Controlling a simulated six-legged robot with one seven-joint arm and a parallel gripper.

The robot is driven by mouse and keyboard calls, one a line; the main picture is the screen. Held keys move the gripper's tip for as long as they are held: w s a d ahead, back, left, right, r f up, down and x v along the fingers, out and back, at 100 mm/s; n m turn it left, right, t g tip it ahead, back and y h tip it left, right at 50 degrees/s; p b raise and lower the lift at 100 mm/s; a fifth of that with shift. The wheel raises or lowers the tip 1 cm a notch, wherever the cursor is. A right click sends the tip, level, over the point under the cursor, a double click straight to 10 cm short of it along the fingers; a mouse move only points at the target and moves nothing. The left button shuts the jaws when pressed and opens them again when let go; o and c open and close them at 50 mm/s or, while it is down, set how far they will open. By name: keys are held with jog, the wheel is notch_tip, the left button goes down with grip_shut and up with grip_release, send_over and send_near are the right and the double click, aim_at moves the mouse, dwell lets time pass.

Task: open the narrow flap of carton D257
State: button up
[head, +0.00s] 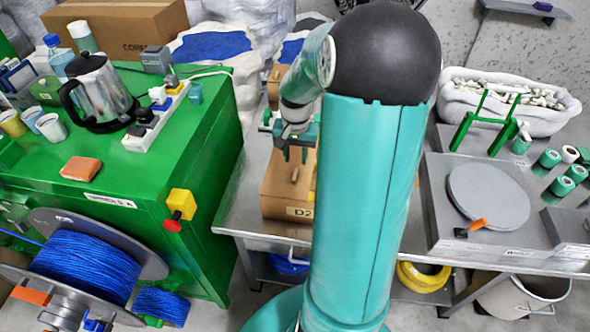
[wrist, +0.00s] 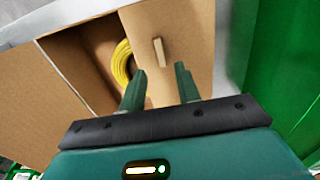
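The carton (head: 277,187), a brown box with a partly hidden label starting "D2", stands on the grey bench in the head view; my arm hides its right part. In the wrist view, a cardboard panel (wrist: 195,40) with a small raised tab (wrist: 158,52) lies beside an opening. A yellow coil (wrist: 122,66) shows inside. Another cardboard panel (wrist: 35,105) lies left of the opening. My gripper (head: 295,150) is over the carton. In the wrist view my gripper (wrist: 160,75) is open, its fingers apart with nothing between them; the tab appears just beyond the fingertips, contact not visible.
A green workbench (head: 150,200) with a kettle (head: 97,92) and power strip (head: 157,117) stands left of the carton. A grey platform with a round plate (head: 488,195) and several teal rolls (head: 562,186) are at right. A blue cable reel (head: 85,265) stands at lower left.

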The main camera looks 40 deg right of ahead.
aim_at(295, 174)
notch_tip(295, 174, down, 7)
jog(key=shift+r, duration=0.15)
grip_shut()
